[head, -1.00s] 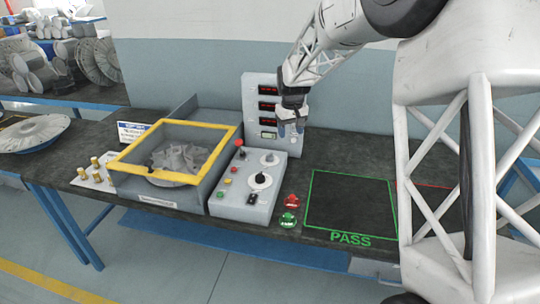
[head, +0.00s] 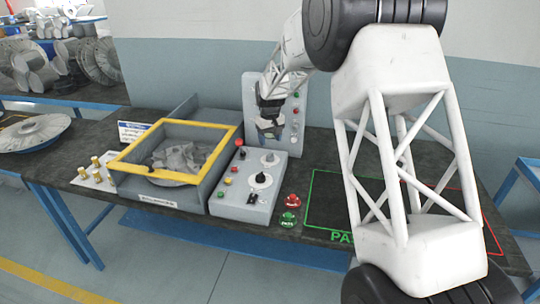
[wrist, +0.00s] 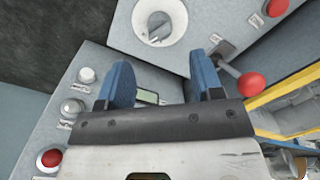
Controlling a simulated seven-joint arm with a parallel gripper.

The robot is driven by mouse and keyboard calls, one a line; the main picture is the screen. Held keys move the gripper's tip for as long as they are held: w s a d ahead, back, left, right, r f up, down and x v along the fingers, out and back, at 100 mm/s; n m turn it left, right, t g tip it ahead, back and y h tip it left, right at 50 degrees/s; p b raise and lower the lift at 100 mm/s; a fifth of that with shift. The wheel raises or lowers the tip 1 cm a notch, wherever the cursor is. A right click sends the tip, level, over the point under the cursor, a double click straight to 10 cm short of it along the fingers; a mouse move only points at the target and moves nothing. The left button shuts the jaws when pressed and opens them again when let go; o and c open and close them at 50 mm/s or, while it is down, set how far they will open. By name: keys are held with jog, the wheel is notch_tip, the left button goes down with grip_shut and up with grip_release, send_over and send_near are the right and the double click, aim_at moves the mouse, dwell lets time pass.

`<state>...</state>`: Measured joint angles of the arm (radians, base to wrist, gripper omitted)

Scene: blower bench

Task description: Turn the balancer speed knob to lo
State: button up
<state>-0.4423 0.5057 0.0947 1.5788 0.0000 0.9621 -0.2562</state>
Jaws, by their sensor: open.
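The sloped grey control box (head: 225,203) carries two dials. The rear dial (head: 270,158) has a small grey knob on a white disc and shows at the top of the wrist view (wrist: 158,22). The front dial (head: 260,180) has a black knob on a white disc. I cannot read which one is the balancer speed knob, nor the lo mark. My gripper (head: 268,132) is open and empty, pointing down in front of the upright panel, near the back of the box. Its blue fingertips (wrist: 162,78) are apart, with neither dial between them.
A red-ball lever (wrist: 250,85) stands close to one fingertip. The upright panel (head: 250,95) has buttons beside my gripper. A yellow-framed enclosure (head: 118,160) holds a grey rotor at left. Red (head: 293,200) and green (head: 288,219) buttons sit right of the box.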

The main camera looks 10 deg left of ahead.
aim_at(270, 154)
jog(key=shift+f, duration=0.1)
jog(key=shift+f, duration=3.8)
jog(key=c, duration=0.9)
